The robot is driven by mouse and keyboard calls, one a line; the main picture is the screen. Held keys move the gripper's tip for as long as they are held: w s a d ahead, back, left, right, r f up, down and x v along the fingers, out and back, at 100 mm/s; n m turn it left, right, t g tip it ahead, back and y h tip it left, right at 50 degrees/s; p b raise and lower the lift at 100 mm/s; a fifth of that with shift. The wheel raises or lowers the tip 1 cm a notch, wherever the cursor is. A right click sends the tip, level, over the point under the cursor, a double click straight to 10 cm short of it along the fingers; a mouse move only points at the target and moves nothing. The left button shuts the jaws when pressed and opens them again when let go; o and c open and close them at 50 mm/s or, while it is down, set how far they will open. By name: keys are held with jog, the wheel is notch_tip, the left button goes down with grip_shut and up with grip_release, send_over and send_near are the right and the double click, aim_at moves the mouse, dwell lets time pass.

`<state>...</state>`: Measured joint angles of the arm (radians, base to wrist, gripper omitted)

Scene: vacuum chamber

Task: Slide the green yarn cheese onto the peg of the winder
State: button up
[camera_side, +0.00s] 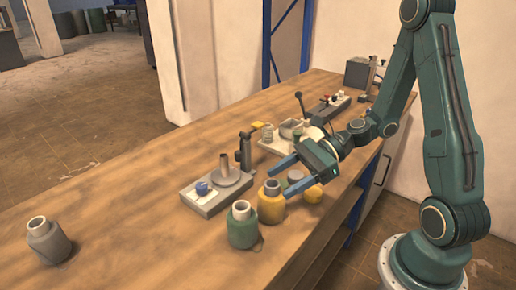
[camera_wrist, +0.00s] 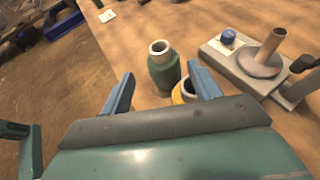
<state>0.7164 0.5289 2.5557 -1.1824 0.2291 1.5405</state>
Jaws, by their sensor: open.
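The green yarn cheese (camera_side: 242,230) stands upright on the bench with its pale core showing on top. It also shows in the wrist view (camera_wrist: 163,73), beyond and between the blue fingers. My gripper (camera_side: 289,176) is open and empty, above and to the right of the green cheese and apart from it. The winder (camera_side: 212,203) is a grey base with a blue knob, and its upright peg (camera_side: 224,164) rises bare from a round flange. The peg also shows at upper right in the wrist view (camera_wrist: 273,44).
A yellow yarn cheese (camera_side: 271,206) stands close beside the green one, near my fingers. A grey one (camera_side: 49,243) stands alone at far left. A small yellow round thing (camera_side: 313,193) lies right of my gripper. Several devices (camera_side: 290,133) line the back. The bench's left is mostly clear.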

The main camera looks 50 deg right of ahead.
send_near(235, 209)
jog(key=shift+d+f+x, duration=0.15)
jog(key=shift+f+x, duration=0.05)
jog(key=shift+x, duration=1.1)
jog(key=shift+d+f+x, duration=0.1)
jog(key=shift+f+x, duration=0.1)
jog(key=shift+x, duration=1.15)
jog(key=shift+w, duration=0.2)
jog(key=shift+x, duration=2.55)
jog(key=shift+s, duration=0.1)
grip_shut()
jog(key=shift+r, duration=0.15)
notch_tip(235, 209, up, 20)
